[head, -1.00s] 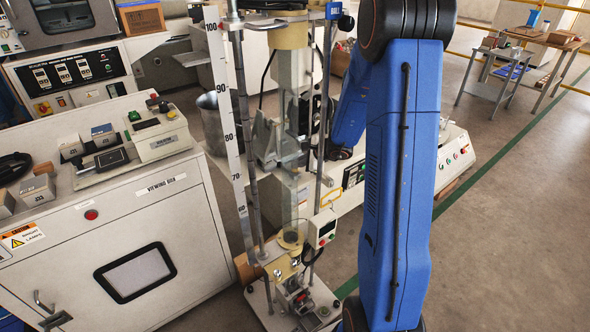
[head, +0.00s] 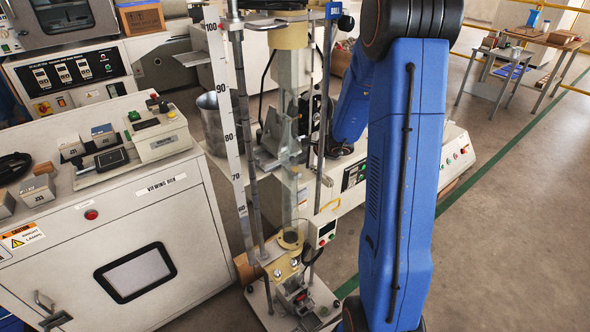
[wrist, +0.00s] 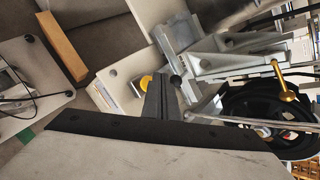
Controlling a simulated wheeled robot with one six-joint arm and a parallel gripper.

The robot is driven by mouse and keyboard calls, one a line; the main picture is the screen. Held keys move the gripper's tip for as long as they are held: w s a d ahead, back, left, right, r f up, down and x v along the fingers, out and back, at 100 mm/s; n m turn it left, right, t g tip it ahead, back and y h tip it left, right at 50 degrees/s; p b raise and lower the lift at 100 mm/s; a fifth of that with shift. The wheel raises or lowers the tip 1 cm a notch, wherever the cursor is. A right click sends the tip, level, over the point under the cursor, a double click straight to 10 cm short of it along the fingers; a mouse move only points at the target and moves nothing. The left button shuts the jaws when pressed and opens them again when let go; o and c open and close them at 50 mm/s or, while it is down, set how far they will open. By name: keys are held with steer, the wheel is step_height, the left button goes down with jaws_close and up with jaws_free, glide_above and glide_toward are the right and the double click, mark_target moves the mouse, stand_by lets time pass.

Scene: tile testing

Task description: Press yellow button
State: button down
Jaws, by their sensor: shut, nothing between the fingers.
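A round yellow button (wrist: 146,82) sits on a pale box in the wrist view, close to the left side of my finger tips. My gripper (wrist: 160,83) shows there as dark grey fingers, closed together and empty. The fingers partly cover the button; I cannot tell whether they touch it. In the head view my blue arm stands in front of the right side of the test stand and hides what is behind it. I cannot clearly make out the gripper or this button there.
A tall test stand with a scale ruler (head: 228,120) stands centre. A white cabinet (head: 160,215) with a small button box (head: 158,135) on top is at left. A metal pot (head: 213,122) is behind. Open floor (head: 500,240) lies at right. A black wheel (wrist: 265,115) shows in the wrist view.

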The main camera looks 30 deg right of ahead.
steer(key=shift+r, duration=2.6)
steer(key=shift+s, duration=0.1)
